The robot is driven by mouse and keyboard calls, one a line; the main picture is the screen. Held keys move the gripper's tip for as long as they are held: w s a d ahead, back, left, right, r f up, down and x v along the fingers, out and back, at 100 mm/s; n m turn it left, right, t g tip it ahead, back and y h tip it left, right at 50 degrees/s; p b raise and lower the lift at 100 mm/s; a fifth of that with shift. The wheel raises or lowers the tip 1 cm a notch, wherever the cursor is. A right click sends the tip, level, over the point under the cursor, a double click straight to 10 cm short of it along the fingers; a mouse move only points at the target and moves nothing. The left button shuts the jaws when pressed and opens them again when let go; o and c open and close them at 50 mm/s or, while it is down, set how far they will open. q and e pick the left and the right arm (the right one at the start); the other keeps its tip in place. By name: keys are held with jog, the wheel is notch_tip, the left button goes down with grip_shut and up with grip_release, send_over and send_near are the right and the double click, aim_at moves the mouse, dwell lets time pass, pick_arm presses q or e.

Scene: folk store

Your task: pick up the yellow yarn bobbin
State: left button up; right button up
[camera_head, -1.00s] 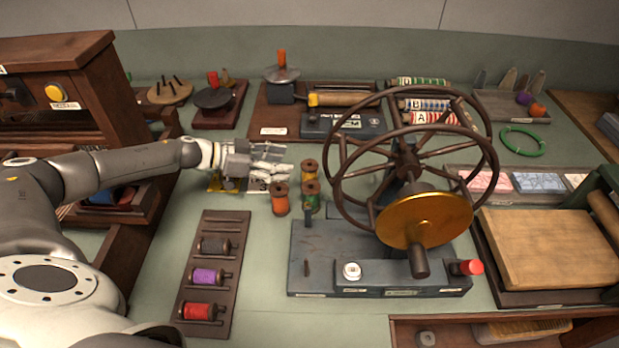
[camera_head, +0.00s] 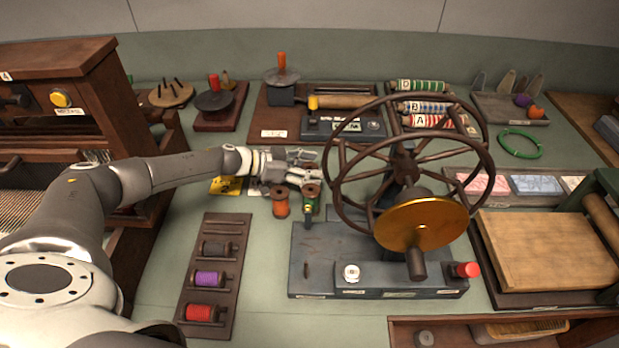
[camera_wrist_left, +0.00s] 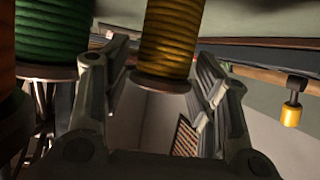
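The yellow yarn bobbin (camera_wrist_left: 169,38) stands between the two fingers of my left gripper (camera_wrist_left: 162,65) in the left wrist view, with its brown rim showing. A gap shows on each side, so the gripper is open around it. In the head view my left gripper (camera_head: 308,164) is just behind the green bobbin (camera_head: 310,203) and orange bobbin (camera_head: 280,205), and hides most or all of the yellow one. The green bobbin also shows in the left wrist view (camera_wrist_left: 52,30), close beside the left finger. My right gripper is not in view.
A winding machine with a large wheel (camera_head: 487,165) and gold disc (camera_head: 425,226) stands right of the bobbins. A wooden rack (camera_head: 216,260) with black, purple and red spools lies in front. A wooden loom (camera_head: 95,75) stands at the left. Bare green table lies between rack and machine.

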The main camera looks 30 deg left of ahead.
pick_arm(q)
jog(key=c, duration=0.7)
